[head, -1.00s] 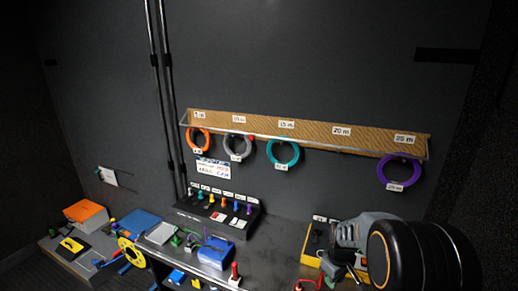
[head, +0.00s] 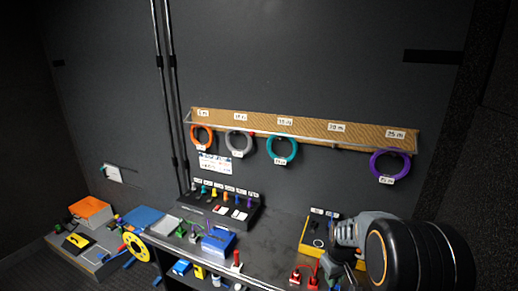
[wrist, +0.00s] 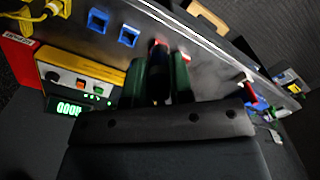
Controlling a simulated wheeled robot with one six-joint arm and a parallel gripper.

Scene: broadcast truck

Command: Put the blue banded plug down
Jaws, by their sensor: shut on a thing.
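My gripper (wrist: 159,82) is shut on a dark plug (wrist: 157,60) in the wrist view. The plug sits between the two dark green fingers; its lower part is hidden, and I cannot make out a blue band on it. In the head view my gripper (head: 341,268) is at the lower right, by the front of the grey bench (head: 282,232), largely hidden by my arm. I cannot tell whether the plug touches a surface.
A yellow-edged box (head: 309,240) stands near my gripper, with red plugs (head: 296,276) beside it. A blue box (head: 219,243) and a black rack of coloured plugs (head: 215,212) are farther left. The wrist view shows blue sockets (wrist: 128,36) and a yellow tester (wrist: 82,68).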

